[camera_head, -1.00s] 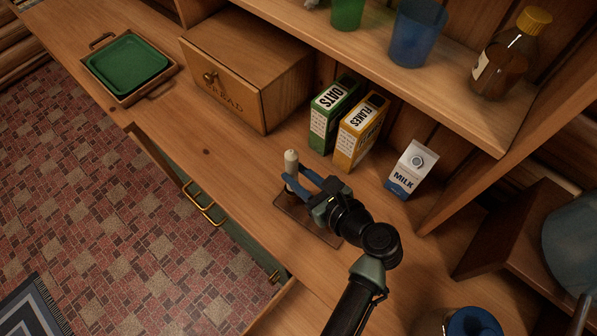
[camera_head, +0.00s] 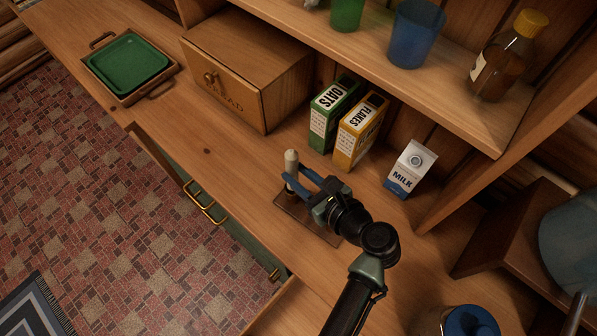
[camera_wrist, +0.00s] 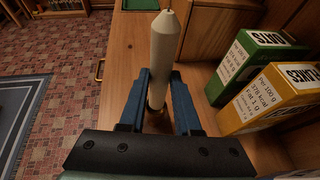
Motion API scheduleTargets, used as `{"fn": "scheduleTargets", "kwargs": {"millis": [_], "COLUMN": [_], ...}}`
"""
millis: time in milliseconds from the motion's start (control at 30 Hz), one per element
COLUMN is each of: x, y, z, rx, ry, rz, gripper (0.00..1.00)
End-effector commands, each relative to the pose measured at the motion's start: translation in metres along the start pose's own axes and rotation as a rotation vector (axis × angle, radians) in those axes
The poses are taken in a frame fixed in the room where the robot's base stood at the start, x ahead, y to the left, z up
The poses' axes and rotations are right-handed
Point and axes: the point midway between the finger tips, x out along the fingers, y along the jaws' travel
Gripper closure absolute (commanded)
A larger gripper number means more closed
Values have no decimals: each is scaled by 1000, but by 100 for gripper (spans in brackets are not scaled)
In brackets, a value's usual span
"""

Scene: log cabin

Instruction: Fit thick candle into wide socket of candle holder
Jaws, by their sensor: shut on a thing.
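The thick candle (camera_head: 291,165) is cream-white with a pointed top and stands roughly upright. It also shows in the wrist view (camera_wrist: 163,50), leaning slightly there. My gripper (camera_head: 301,184) has blue fingers and is shut on the candle's lower part, seen in the wrist view between the fingers (camera_wrist: 160,98). The candle holder (camera_head: 300,222) is a dark brown flat base on the counter, beneath the candle and gripper. Its sockets are mostly hidden by my gripper. A small brassy edge shows at the candle's foot in the wrist view; I cannot tell how deep the candle sits.
An oats box (camera_head: 330,112), a flakes box (camera_head: 358,132) and a milk carton (camera_head: 409,169) stand behind and right of the gripper. A bread box (camera_head: 245,75) is behind left. The counter left of the holder is clear.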

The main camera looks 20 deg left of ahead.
Motion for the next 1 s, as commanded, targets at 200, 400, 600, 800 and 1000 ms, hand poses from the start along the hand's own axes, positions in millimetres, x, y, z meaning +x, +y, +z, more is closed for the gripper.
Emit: {"fn": "scheduleTargets", "kwargs": {"millis": [200,400,600,800,1000], "x": [0,2,4,6,8], "y": [0,0,0,0,0], "z": [0,-4,-9,-14,-18], "rx": [0,0,0,0,0], "ry": [-1,-1,-1,0,0], "rz": [0,0,0,1,1], "gripper": [100,100,100,100,100]}}
